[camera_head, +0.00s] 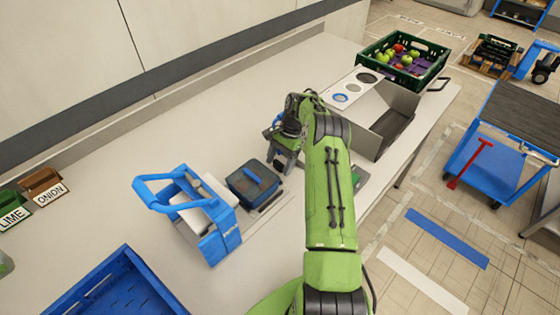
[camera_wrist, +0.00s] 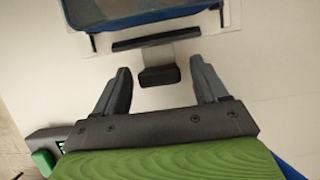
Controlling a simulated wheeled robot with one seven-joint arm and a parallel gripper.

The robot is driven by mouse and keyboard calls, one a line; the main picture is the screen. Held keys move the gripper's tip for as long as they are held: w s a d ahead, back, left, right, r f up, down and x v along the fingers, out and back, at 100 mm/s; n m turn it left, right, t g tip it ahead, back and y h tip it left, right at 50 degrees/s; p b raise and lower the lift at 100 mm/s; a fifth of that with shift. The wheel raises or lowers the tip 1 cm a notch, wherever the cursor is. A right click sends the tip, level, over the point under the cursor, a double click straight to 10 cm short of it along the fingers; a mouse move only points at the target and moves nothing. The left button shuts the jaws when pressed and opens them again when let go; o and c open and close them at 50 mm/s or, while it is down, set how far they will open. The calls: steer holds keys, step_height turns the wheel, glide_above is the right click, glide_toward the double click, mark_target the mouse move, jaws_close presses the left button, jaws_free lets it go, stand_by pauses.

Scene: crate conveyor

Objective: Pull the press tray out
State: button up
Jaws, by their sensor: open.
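A dark tray with a blue rim (camera_wrist: 150,20) shows at the top of the wrist view, cut off by the frame edge. A dark bar runs along its near side, and a black handle tab (camera_wrist: 159,77) sticks out from it. My gripper (camera_wrist: 163,82) is open, with the tab between its two fingers and gaps on both sides. In the head view, my gripper (camera_head: 281,158) is low over the counter, beside a dark box with a blue top bar (camera_head: 252,183). I cannot tell for sure whether this box is the tray. A blue-and-white press-like device with an arched handle (camera_head: 205,222) stands to its left.
A steel bin (camera_head: 402,105) and a green crate of fruit (camera_head: 440,62) stand at the back right of the counter (camera_head: 110,205). A blue crate (camera_head: 115,285) is at the front left. Labelled bins (camera_head: 45,188) line the wall. Carts stand on the floor to the right.

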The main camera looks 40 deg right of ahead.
steer(key=p+v, duration=0.8)
steer(key=v, duration=0.4)
